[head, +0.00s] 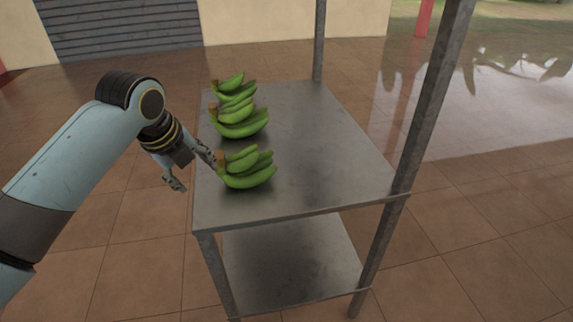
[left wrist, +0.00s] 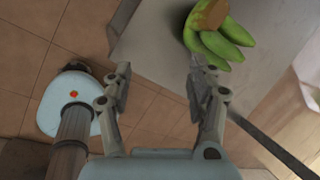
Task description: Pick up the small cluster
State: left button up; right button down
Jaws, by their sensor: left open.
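Green banana clusters lie along the left side of a metal table (head: 310,140). The nearest cluster (head: 248,168) looks small, with a few fingers and a brown cut stem at its left. A larger-looking cluster (head: 240,117) lies behind it, and another small one (head: 230,82) at the back. My left gripper (head: 193,172) is open and empty at the table's left edge, beside the nearest cluster's stem end. In the left wrist view, a cluster (left wrist: 228,38) lies ahead and right of the open jaws (left wrist: 161,78), outside them. My right gripper is not in view.
Metal posts (head: 415,130) rise at the table's right side and back. A lower shelf (head: 290,262) sits beneath. The table's middle and right are clear. Tiled floor (head: 480,240) surrounds it.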

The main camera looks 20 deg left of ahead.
aim_at(218, 155)
pick_arm(q)
jog(key=w+a+r+m, duration=0.1)
jog(key=w+r+m, duration=0.4)
jog(key=w+m, duration=0.1)
jog(key=shift+m, duration=0.3)
jog(key=x, duration=0.5)
jog(key=shift+w+f, duration=0.25)
jog(key=shift+w, duration=0.05)
jog(key=x, duration=0.4)
jog(key=shift+w+a+r, duration=0.1)
jog(key=shift+w+a, duration=0.05)
jog(key=shift+w, duration=0.25)
jog(key=shift+w+f, duration=0.2)
jog(key=shift+f, duration=0.25)
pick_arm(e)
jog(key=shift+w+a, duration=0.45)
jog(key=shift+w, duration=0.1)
pick_arm(q)
grip_shut()
jog(key=shift+r+t, duration=0.15)
jog(key=shift+t, duration=0.15)
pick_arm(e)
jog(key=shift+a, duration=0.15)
